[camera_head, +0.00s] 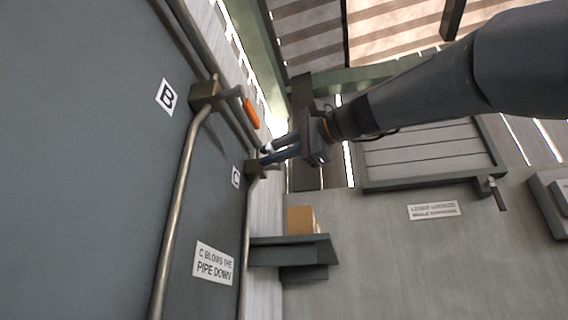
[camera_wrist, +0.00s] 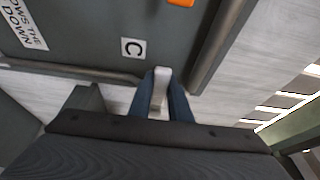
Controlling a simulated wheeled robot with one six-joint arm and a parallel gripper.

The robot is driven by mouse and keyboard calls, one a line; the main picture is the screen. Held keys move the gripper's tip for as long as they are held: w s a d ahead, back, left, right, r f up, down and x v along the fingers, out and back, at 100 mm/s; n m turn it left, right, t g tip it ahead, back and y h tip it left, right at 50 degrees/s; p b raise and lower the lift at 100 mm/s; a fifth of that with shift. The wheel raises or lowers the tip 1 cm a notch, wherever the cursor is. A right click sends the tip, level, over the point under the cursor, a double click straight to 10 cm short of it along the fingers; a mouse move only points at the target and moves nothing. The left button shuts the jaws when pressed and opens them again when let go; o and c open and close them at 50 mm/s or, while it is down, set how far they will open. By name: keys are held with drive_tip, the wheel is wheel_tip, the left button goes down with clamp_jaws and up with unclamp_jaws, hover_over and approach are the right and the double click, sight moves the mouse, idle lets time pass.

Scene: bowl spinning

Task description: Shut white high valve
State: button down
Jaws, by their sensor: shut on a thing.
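The white valve handle (camera_wrist: 162,76) shows in the wrist view between the two blue fingers of my gripper (camera_wrist: 161,92), just below the C label (camera_wrist: 132,48). My gripper is shut on the handle. In the head view my gripper (camera_head: 270,154) reaches in from the right to the valve body (camera_head: 255,168) beside the C label (camera_head: 236,177). Only a little of the white handle (camera_head: 267,147) shows there, as the fingers hide the rest.
An orange-handled valve (camera_head: 250,112) sits nearby beside the B label (camera_head: 167,97); its handle (camera_wrist: 181,2) shows at the wrist view's top edge. Pipes (camera_head: 180,190) run along the dark panel. A sign (camera_head: 213,262) reads "C blows the pipe down". A ledge holds a cardboard box (camera_head: 301,220).

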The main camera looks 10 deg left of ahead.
drive_tip(key=shift+r, duration=0.2)
idle(0.3)
drive_tip(key=c, duration=1.6)
unclamp_jaws()
drive_tip(key=shift+c, duration=0.2)
drive_tip(key=shift+f, duration=0.1)
drive_tip(key=b+v, duration=0.3)
drive_tip(key=v, duration=0.5)
drive_tip(key=shift+a, duration=0.15)
